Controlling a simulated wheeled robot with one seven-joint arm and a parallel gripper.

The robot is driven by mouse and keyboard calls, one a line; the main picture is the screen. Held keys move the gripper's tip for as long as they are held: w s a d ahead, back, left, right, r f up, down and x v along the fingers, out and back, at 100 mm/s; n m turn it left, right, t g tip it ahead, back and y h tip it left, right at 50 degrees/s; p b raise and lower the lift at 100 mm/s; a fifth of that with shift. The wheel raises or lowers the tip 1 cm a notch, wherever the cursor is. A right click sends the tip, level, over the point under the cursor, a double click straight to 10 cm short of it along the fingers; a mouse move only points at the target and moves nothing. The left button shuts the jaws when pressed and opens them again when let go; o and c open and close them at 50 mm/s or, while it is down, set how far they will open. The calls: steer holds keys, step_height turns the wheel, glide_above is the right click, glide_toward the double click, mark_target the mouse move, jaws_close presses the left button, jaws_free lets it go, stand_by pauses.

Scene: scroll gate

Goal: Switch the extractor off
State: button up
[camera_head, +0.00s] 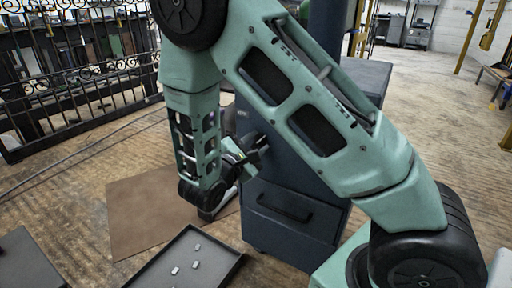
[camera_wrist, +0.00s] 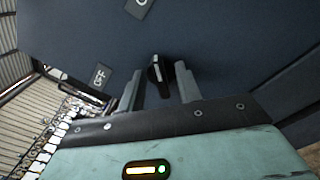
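The extractor is a dark blue cabinet (camera_head: 290,165), and its panel (camera_wrist: 220,45) fills the upper wrist view. A black switch lever (camera_wrist: 157,73) stands out from the panel. A plate reading OFF (camera_wrist: 101,76) is to its left. A second plate (camera_wrist: 138,6), cut by the top edge, shows only the start of its lettering. My gripper (camera_wrist: 160,80) is open, one finger on each side of the lever, with a visible gap on both sides. In the head view my gripper (camera_head: 256,150) is at the cabinet's left side; the lever is hidden there.
The cabinet has a drawer with a black handle (camera_head: 285,207). A black tray (camera_head: 236,256) with several small light pieces is at the front. A brown mat (camera_head: 140,215) lies on the floor. A black iron gate (camera_head: 80,95) stands at the left. Floor is free at the right.

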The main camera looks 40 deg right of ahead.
steer(key=shift+d, duration=0.15)
steer(key=shift+c, duration=0.3)
jaws_close()
